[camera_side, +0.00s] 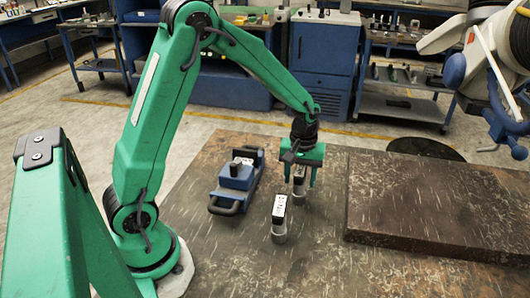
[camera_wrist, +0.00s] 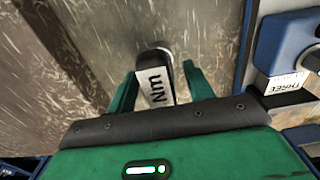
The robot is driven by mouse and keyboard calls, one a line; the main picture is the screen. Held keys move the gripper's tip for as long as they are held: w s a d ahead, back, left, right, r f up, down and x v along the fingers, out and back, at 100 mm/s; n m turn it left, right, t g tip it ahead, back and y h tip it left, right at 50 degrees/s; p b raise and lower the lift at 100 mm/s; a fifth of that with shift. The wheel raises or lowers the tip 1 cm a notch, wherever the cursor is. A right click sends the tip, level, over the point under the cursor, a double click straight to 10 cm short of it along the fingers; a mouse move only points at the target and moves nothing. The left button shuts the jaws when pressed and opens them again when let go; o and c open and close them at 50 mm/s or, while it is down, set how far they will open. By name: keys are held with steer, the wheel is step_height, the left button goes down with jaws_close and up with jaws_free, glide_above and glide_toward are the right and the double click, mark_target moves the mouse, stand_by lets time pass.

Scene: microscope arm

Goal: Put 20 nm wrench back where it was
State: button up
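The number on the label cannot be read in either view.
A blue device with handles (camera_side: 235,182) sits left of the modules. A thick brown slab (camera_side: 430,205) lies on the table at the right. A white label reading "THREE" (camera_wrist: 288,84) shows on the blue device in the wrist view.

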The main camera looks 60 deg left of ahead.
step_height(320, 180, up, 12)
steer(key=shift+r, duration=0.15)
stand_by(0.7)
stand_by(0.4)
steer(key=s+d+r+m+t, duration=0.1)
steer(key=s+r+m+t, duration=0.1)
steer(key=s, duration=0.7)
steer(key=s+d+r+m+t, duration=0.2)
steer(key=s+r+m+t, duration=0.1)
steer(key=s+m, duration=0.4)
steer(key=shift+s+r+t, duration=0.3)
steer(key=shift+s+r, duration=0.25)
steer(key=shift+s, duration=1.25)
steer(key=shift+d, duration=0.1)
